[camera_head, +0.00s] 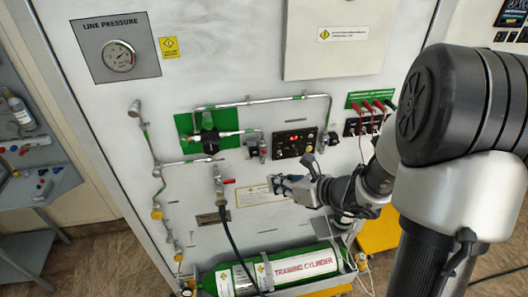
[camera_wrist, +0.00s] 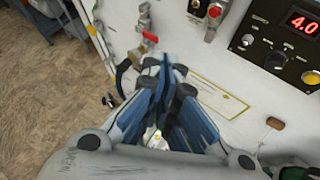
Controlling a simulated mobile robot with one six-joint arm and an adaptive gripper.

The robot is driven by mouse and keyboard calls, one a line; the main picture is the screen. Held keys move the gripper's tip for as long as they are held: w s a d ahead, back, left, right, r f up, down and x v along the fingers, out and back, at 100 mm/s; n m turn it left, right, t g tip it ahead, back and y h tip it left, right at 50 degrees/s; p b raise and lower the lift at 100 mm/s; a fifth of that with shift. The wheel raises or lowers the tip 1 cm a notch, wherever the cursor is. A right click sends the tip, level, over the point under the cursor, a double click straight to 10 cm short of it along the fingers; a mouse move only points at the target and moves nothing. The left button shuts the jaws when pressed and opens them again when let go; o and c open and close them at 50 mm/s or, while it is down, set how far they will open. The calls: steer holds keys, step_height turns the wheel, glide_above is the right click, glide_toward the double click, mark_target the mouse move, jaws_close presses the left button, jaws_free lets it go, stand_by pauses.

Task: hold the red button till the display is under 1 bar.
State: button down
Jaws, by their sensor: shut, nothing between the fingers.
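The black control panel (camera_head: 295,143) is on the white wall panel. Its red-lit display (camera_wrist: 302,22) reads 4.0 in the wrist view. A round red part (camera_wrist: 214,11), which may be the red button, is on a metal fitting left of the panel; I cannot tell for certain. The panel also carries black knobs and a yellow button (camera_wrist: 310,77). My gripper (camera_head: 275,182) is shut and empty, below and left of the control panel. In the wrist view its blue fingers (camera_wrist: 165,68) are together, apart from the red part.
A red-handled valve (camera_head: 229,181) with a black hose is left of my gripper. A green training cylinder (camera_head: 290,270) lies below. Metal pipes, a green plate (camera_head: 190,125) and a line pressure gauge (camera_head: 118,56) are to the left. Red plugs with leads (camera_head: 378,105) are at right.

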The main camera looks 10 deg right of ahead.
mark_target(264, 152)
steer(key=w+p, duration=0.1)
steer(key=w, duration=0.7)
stand_by(1.4)
steer(key=shift+w, duration=0.4)
steer(key=shift+w, duration=0.35)
stand_by(5.1)
